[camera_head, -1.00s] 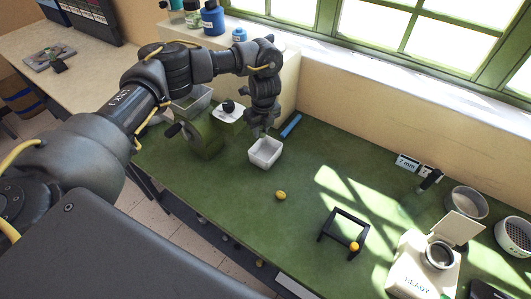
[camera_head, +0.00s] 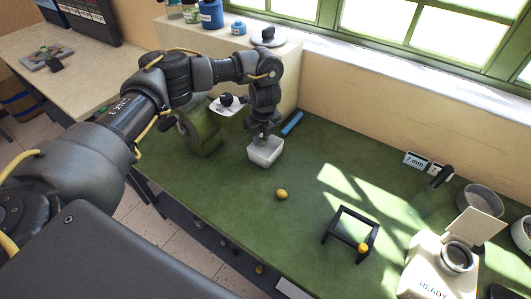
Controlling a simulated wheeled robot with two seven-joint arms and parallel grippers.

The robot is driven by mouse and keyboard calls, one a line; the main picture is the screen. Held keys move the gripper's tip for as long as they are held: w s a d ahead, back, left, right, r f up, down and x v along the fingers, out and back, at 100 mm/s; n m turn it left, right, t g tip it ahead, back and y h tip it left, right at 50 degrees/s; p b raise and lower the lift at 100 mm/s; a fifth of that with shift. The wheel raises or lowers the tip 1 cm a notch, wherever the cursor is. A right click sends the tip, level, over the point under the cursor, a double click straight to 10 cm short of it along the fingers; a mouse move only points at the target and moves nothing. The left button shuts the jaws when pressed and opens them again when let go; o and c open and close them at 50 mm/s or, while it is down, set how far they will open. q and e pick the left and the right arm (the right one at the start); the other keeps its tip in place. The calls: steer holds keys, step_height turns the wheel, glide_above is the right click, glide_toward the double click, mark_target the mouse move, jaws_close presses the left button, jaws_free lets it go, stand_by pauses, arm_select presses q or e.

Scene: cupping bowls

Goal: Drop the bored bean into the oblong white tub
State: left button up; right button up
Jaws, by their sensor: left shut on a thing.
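The white tub (camera_head: 266,152) stands on the green bench, below the middle of the wall. My left gripper (camera_head: 262,138) points down right over the tub, its fingertips at or just above the opening. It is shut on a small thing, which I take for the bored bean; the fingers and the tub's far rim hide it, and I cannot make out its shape. My right gripper is not in view.
A yellow ball-like piece (camera_head: 282,194) lies on the bench in front of the tub. A black stand (camera_head: 350,229) has an orange piece (camera_head: 362,247) at its near corner. A blue bar (camera_head: 292,124) lies behind the tub. A green machine (camera_head: 203,132) is to the left.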

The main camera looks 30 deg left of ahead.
arm_select(q)
steer(key=o, duration=0.9)
steer(key=shift+o, duration=0.7)
steer(key=shift+r, duration=0.15)
steer(key=shift+r, duration=0.3)
step_height(320, 180, up, 10)
steer(key=d, duration=0.1)
steer(key=shift+s, duration=0.3)
